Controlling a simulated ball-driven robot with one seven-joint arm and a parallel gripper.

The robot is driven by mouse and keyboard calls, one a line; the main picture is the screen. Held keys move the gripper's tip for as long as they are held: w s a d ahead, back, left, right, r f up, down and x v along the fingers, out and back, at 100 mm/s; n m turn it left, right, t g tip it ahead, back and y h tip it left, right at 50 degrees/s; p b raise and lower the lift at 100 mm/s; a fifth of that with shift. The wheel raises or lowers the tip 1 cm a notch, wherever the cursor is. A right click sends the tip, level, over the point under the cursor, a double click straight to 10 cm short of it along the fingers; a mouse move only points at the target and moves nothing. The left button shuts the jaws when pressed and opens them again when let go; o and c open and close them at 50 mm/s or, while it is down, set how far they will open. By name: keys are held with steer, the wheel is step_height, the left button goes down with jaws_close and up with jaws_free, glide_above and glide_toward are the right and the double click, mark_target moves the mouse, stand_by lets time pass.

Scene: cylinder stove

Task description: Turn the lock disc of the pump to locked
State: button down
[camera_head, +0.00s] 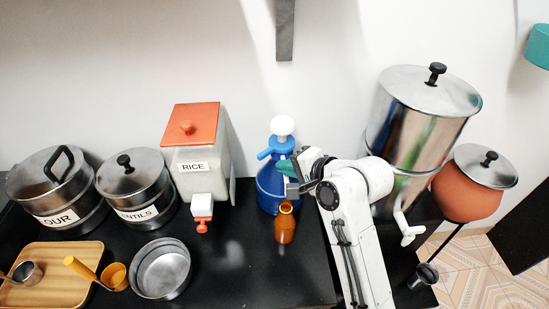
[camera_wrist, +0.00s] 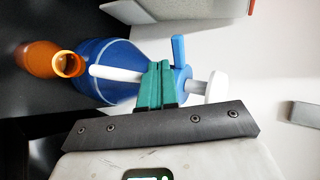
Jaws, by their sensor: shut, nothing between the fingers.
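An amber bottle (camera_head: 285,226) stands close in front of the pump. The rice dispenser (camera_head: 204,180) is to its left, and a large steel cylinder (camera_head: 414,125) to the right behind my arm. A metal bowl (camera_head: 161,268) sits front left. The black counter between is clear.

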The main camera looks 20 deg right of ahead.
mark_target(262, 156)
steer(key=shift+w+a, duration=0.25)
steer(key=shift+w, duration=0.4)
steer(key=shift+w+a, duration=0.3)
steer(key=shift+w, duration=0.3)
steer(key=shift+w+a, duration=0.25)
steer(key=shift+w, duration=0.4)
steer(key=shift+a+p, duration=0.1)
steer(key=shift+p, duration=0.3)
steer(key=shift+w+a+r+m+h+p, duration=0.1)
steer(key=shift+w+a+m+h+p, duration=0.3)
steer(key=shift+m+h+p, duration=0.3)
steer(key=shift+w+a+f+m+t+h, duration=0.2)
steer(key=shift+w+a+m+h, duration=0.1)
steer(key=shift+m+h, duration=0.3)
steer(key=shift+w+a+f+m+t+h, duration=0.1)
steer(key=shift+w+a+m+t+h, duration=0.15)
steer(key=shift+m+h, duration=0.35)
steer(key=w+m+h+b, duration=0.1)
steer(key=m+h+b, duration=0.1)
steer(key=b, duration=0.1)
steer(key=shift+w+a+m+h, duration=0.35)
steer(key=shift+w+m+h, duration=0.05)
steer(key=shift+w+r+g+b, duration=0.1)
steer(key=shift+w+g+b, duration=0.2)
steer(key=shift+b, duration=0.25)
steer(key=shift+w, duration=0.15)
